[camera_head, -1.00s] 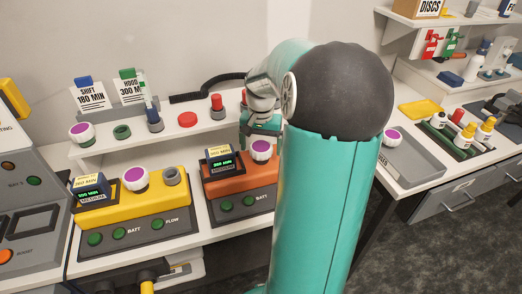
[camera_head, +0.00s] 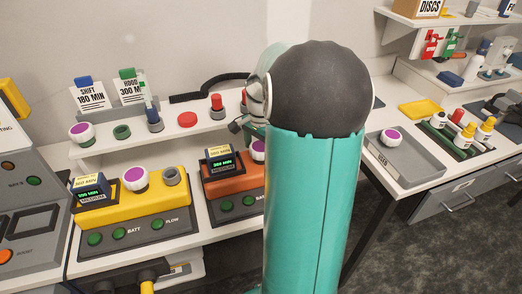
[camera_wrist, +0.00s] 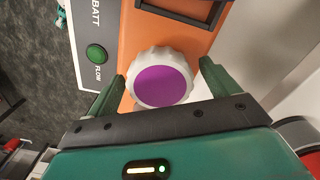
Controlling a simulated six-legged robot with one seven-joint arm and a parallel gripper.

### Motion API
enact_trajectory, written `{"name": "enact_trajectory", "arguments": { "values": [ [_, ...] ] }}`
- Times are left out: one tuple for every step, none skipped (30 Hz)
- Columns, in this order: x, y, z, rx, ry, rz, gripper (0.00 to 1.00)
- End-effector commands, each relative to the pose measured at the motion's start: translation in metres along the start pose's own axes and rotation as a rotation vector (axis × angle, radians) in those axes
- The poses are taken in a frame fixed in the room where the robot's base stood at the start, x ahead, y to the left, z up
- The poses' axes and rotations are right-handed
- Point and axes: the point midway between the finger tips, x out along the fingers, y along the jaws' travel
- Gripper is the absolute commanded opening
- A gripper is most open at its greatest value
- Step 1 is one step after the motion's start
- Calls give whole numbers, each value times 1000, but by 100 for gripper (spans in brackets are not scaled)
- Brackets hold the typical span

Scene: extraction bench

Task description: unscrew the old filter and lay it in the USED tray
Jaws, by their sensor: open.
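A white knurled filter with a purple top (camera_wrist: 161,82) sits on the orange unit (camera_wrist: 187,37). In the head view only the left edge of this filter (camera_head: 258,149) shows on the orange unit (camera_head: 224,182), the rest hidden by my arm. My gripper (camera_wrist: 162,74) is open, with one green finger on each side of the filter. I cannot tell whether the fingers touch it. The grey USED tray (camera_head: 422,165) is on the right bench and holds another white, purple-topped filter (camera_head: 389,137).
A yellow unit (camera_head: 128,205) at left carries another purple-topped filter (camera_head: 135,178). Bottles (camera_head: 464,138) stand right of the tray, whose right part is free.

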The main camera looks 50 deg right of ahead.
Motion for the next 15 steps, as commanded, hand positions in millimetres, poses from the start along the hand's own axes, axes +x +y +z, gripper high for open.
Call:
{"name": "enact_trajectory", "arguments": {
  "values": [
    [0,-1,1,62,1,0,87],
    [0,-1,1,102,1,0,87],
    [0,-1,1,158,1,0,87],
    [0,-1,1,199,1,0,87],
    [0,-1,1,240,1,0,87],
    [0,-1,1,294,1,-1,87],
    [0,-1,1,336,1,0,87],
    [0,-1,1,375,1,0,87],
    [0,0,0,430,1,0,87],
    [0,-1,1,470,1,0,87],
    [0,-1,1,511,1,-1,87],
    [0,-1,1,565,1,-1,87],
    [0,-1,1,605,1,-1,87],
    [0,-1,0,641,1,-1,87],
    [0,-1,1,681,1,-1,87]
  ]
}}
